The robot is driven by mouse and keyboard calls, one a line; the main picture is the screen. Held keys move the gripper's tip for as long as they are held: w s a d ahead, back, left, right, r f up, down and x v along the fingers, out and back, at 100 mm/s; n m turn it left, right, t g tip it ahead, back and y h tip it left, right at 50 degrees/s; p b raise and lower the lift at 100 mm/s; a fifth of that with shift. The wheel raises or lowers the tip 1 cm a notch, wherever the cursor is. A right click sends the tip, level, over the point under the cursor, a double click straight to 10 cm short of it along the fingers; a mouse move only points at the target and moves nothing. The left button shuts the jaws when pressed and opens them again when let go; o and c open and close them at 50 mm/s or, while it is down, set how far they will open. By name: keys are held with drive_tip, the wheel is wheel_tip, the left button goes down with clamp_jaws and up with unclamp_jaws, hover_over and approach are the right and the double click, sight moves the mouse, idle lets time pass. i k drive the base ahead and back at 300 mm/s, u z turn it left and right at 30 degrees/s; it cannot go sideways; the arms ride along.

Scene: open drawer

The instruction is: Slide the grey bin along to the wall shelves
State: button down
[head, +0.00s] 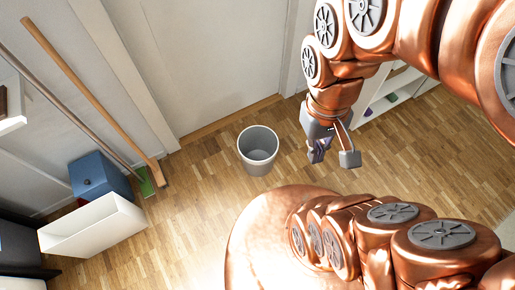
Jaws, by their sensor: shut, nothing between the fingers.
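The grey bin (257,168) stands upright and open-topped on the wood floor, near the middle of the view, in front of the pale door. It looks empty inside. My gripper (335,155) hangs to the right of the bin, apart from it, and is shut with nothing held. White shelves (408,79) with small coloured items stand against the wall at the upper right, partly hidden behind my arm. Another white shelf piece (12,123) shows at the left edge; I cannot tell which are the wall shelves.
A broom (97,100) and another pole lean on the left wall. A blue box (97,174) and an open white drawer (95,228) stick out at the lower left. A pale door (215,60) is behind the bin. Floor between drawer and bin is clear.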

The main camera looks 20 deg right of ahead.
sight(258, 146)
drive_tip(key=u, duration=0.5)
drive_tip(key=k, duration=0.65)
drive_tip(key=u, duration=0.85)
drive_tip(key=i, duration=1.7)
drive_tip(key=z, duration=1.35)
drive_tip(key=i, duration=0.45)
drive_tip(key=z, duration=0.4)
